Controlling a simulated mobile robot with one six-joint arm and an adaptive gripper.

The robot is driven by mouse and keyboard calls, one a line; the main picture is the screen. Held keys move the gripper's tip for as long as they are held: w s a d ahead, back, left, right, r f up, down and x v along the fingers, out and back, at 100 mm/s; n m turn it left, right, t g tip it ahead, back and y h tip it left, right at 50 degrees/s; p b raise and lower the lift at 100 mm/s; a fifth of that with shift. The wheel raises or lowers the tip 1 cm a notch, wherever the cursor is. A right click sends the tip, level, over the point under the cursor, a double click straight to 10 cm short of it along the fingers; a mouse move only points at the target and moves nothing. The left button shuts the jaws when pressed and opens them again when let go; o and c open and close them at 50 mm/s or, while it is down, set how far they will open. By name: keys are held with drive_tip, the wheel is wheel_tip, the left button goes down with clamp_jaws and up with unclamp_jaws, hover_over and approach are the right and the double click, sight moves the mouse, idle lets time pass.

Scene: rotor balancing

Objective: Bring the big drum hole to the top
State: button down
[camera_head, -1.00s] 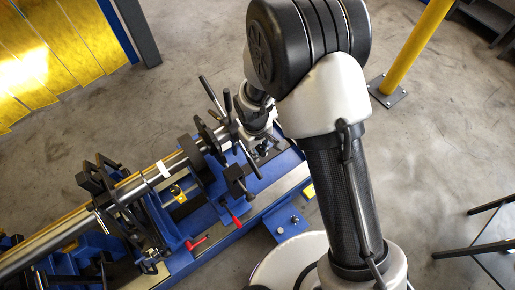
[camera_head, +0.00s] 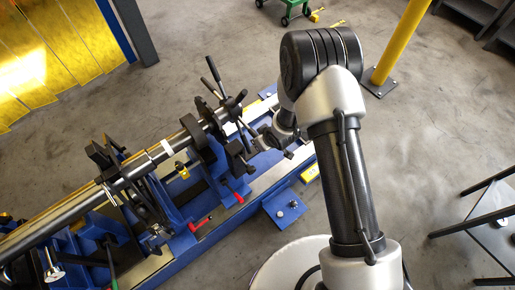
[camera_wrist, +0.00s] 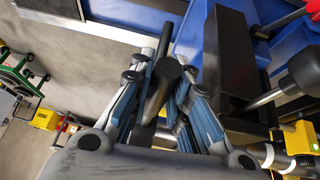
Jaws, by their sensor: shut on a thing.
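A long grey rotor shaft (camera_head: 70,211) lies in a blue balancing stand (camera_head: 215,189). At its near-right end is a dark hub (camera_head: 221,113) with several black bar handles sticking out, one of them pointing up (camera_head: 214,69). My gripper (camera_head: 265,139) is at the right of this hub, low beside the stand. In the wrist view my gripper (camera_wrist: 163,88) has its fingers on both sides of a black round-ended bar handle (camera_wrist: 158,92) and is shut on it. I cannot make out the big drum hole in either view.
Red-handled clamps (camera_head: 201,222) and a black block (camera_wrist: 232,70) sit close to the hub. A yellow post (camera_head: 400,45) and a green cart (camera_head: 290,12) stand behind. A dark-legged table (camera_head: 490,210) is at the right. Open floor lies between.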

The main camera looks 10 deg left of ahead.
drive_tip(key=shift+s+d+f, duration=0.1)
drive_tip(key=shift+s, duration=0.05)
drive_tip(key=c, duration=1.5)
unclamp_jaws()
drive_tip(key=shift+r, duration=0.2)
drive_tip(key=v, duration=1.1)
drive_tip(key=shift+d+r, duration=0.1)
drive_tip(key=shift+r, duration=0.3)
